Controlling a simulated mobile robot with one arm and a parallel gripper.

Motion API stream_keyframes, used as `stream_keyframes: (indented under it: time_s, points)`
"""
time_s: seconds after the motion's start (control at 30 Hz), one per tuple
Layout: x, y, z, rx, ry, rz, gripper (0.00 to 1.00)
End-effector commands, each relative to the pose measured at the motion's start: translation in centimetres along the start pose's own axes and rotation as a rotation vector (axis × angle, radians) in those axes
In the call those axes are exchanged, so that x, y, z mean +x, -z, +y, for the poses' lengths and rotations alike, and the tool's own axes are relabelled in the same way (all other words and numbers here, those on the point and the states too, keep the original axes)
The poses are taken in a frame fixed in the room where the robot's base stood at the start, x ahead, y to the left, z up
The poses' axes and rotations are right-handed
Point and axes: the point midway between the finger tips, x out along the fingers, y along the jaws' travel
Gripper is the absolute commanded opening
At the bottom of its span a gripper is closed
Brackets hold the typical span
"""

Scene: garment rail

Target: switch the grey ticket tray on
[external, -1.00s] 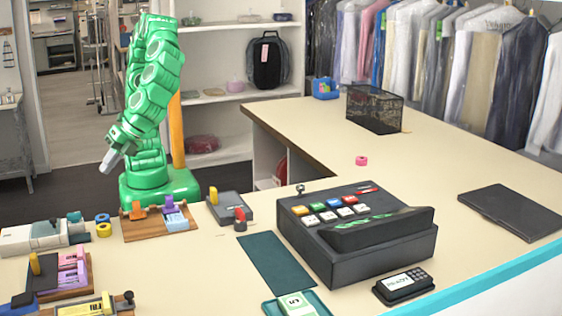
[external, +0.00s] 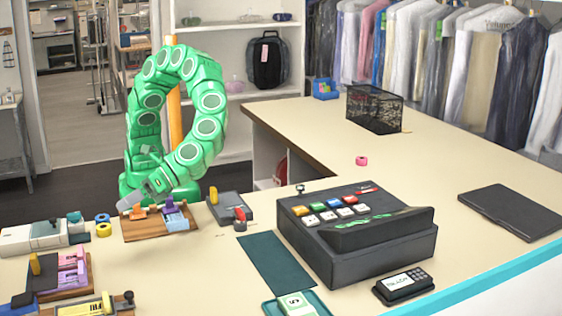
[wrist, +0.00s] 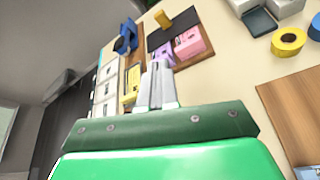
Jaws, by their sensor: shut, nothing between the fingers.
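A dark grey ticket tray (external: 47,272) with a yellow lever (external: 35,263) stands on a wooden board beside a pink one at the lower left. It also shows in the wrist view as a dark grey panel (wrist: 172,29) with the yellow lever (wrist: 162,19). A second grey unit (external: 228,204) with a yellow piece and a red-topped piece stands right of my arm; I cannot tell which is meant. My gripper (external: 126,203) is shut and empty near the wooden board with orange and purple levers. Its fingers (wrist: 160,70) point toward the pink tray in the wrist view.
The wooden board (external: 140,231) with orange and purple levers is beside my gripper. Blue and yellow tape rolls (external: 104,230) lie left of it. A yellow tray (external: 90,308) is at the front left. A cash register (external: 350,250) fills the right.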

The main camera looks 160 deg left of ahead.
Motion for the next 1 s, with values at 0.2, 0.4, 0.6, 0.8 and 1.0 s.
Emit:
stream_keyframes:
  time_s: [0.2, 0.4, 0.6, 0.8, 1.0]
  points:
    - [-1.1, 4.5, 2.3, -0.16, -0.1, -0.04, 0.0]
    - [-2.3, 9.0, 3.8, -0.308, -0.19, -0.076, 0.0]
    - [-3.9, 13.6, 4.9, -0.443, -0.278, -0.106, 0.0]
    - [-5.0, 16.8, 5.3, -0.534, -0.336, -0.126, 0.0]
    - [-5.5, 17.8, 5.4, -0.563, -0.357, -0.133, 0.0]
